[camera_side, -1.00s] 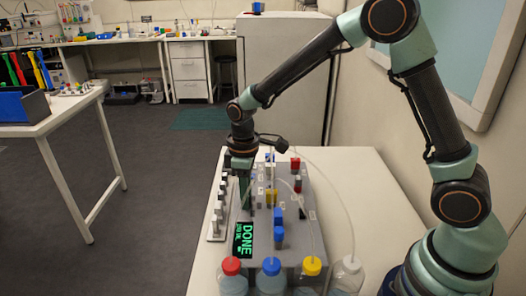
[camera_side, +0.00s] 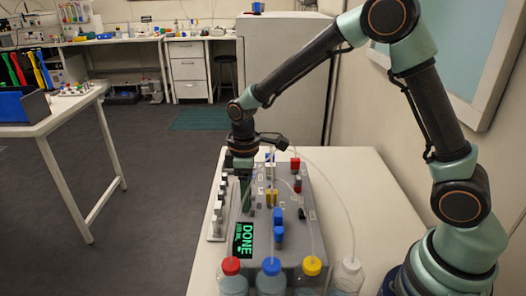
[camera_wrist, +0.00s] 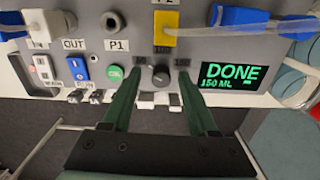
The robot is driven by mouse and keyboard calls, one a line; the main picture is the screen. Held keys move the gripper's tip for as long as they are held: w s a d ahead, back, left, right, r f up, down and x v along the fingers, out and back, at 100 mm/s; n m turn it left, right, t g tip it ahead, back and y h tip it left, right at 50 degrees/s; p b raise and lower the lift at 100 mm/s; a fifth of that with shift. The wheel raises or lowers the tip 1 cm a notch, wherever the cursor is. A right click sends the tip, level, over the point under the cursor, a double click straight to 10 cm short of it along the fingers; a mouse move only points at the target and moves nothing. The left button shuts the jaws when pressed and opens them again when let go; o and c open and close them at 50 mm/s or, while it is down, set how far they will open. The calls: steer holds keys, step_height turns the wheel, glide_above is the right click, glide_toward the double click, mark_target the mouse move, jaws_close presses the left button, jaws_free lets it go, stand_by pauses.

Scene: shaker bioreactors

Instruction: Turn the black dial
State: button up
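The black dial (camera_wrist: 160,77) is a small round knob on the grey panel of the device, below a yellow clip in the wrist view. My gripper (camera_wrist: 160,84) has two dark green fingers, one on each side of the dial, with a gap between them. The fingertips reach close to the panel; I cannot tell whether they touch the dial. In the side view my gripper (camera_side: 245,198) points down at the left part of the device, and the dial is hidden there.
The display (camera_wrist: 230,76) reads DONE and 150 ML. A green button (camera_wrist: 115,72) and a blue switch (camera_wrist: 84,68) lie left of the dial. The yellow clip (camera_wrist: 165,28) holds a tube. Bottles with red (camera_side: 231,266), blue and yellow caps stand in front.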

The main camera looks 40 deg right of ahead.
step_height(320, 180, up, 12)
stand_by(0.6)
steer(key=shift+r, duration=0.1)
steer(key=s+d+r+m+t, duration=0.2)
steer(key=s+d+m, duration=0.2)
steer(key=s, duration=0.2)
steer(key=s+d+r+m+t, duration=0.2)
steer(key=s+d+m+t, duration=0.1)
steer(key=s, duration=0.4)
steer(key=shift+d+r+m+t, duration=0.3)
steer(key=shift+d+m, duration=0.1)
steer(key=shift+m, duration=0.4)
steer(key=shift+s, duration=0.1)
steer(key=shift+c, duration=0.2)
